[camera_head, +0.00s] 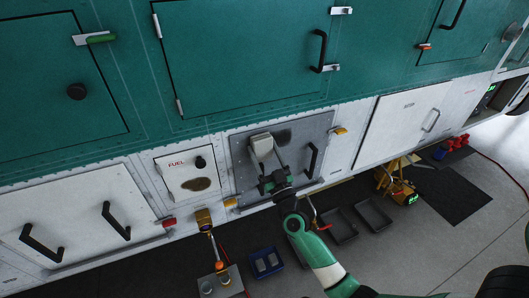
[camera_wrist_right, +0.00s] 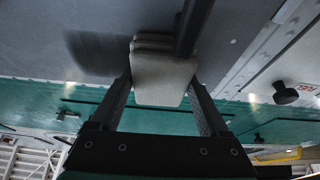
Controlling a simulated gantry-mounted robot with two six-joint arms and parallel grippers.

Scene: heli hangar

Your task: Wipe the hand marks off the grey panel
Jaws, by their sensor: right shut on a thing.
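The grey panel (camera_head: 240,178) is set in the white lower band of the helicopter's side, with a black handle on its right part. A dark smudge (camera_head: 284,136) marks its upper middle and also shows in the right wrist view (camera_wrist_right: 92,52), left of the pad. My right gripper (camera_head: 268,163) is in front of the panel, shut on a pale grey wiping pad (camera_head: 261,145). The pad (camera_wrist_right: 163,78) sits between both fingers in the right wrist view, at or very close to the panel; contact is not clear. The pad hides the panel behind it. My left gripper is not in view.
A white FUEL panel (camera_head: 173,170) with a brown smudge is left of the grey panel. The panel's black handle (camera_head: 311,160) stands out just right of my gripper. Below are dark trays (camera_head: 372,215), a blue bin (camera_head: 266,263) and a yellow device (camera_head: 398,187) on the floor.

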